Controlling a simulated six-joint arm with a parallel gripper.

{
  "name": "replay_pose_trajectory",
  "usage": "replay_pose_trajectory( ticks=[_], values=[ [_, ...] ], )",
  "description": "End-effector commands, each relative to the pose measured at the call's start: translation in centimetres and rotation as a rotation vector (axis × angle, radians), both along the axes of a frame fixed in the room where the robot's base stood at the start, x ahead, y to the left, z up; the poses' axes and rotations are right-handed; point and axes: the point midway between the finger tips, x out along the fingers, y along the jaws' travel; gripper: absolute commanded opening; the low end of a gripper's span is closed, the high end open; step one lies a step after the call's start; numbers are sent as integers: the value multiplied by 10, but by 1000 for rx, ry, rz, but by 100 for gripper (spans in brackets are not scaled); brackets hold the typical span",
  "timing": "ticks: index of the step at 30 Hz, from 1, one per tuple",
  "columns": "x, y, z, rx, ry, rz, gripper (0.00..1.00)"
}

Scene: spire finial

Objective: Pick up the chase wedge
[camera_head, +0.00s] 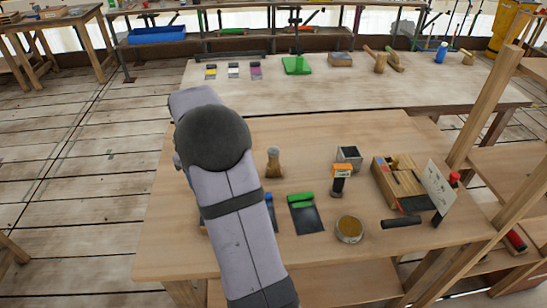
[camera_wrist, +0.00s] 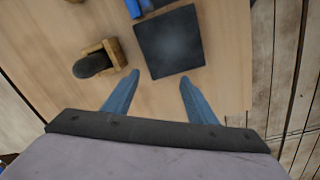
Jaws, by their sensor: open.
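No object is clearly recognisable as the chase wedge. A wooden piece with a dark oval top (camera_wrist: 98,60) lies left of my gripper in the wrist view. My arm hides the gripper and this square in the head view.
A blue item (camera_wrist: 148,5) is at the wrist view's top edge. The wooden table (camera_head: 170,258) also holds a green-and-black pad (camera_head: 307,217), a round tin (camera_head: 349,229), an orange-topped tool (camera_head: 341,178) and a wooden box (camera_head: 398,185). The table's left part is clear.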

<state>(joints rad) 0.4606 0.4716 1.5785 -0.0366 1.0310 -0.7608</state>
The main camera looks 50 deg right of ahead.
Motion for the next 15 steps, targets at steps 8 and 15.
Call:
replay_pose_trajectory(
  ticks=[8,15],
  values=[
    [9,-120,27,-32,10,104,52],
    [-24,-205,24,1,38,155,52]
  ],
)
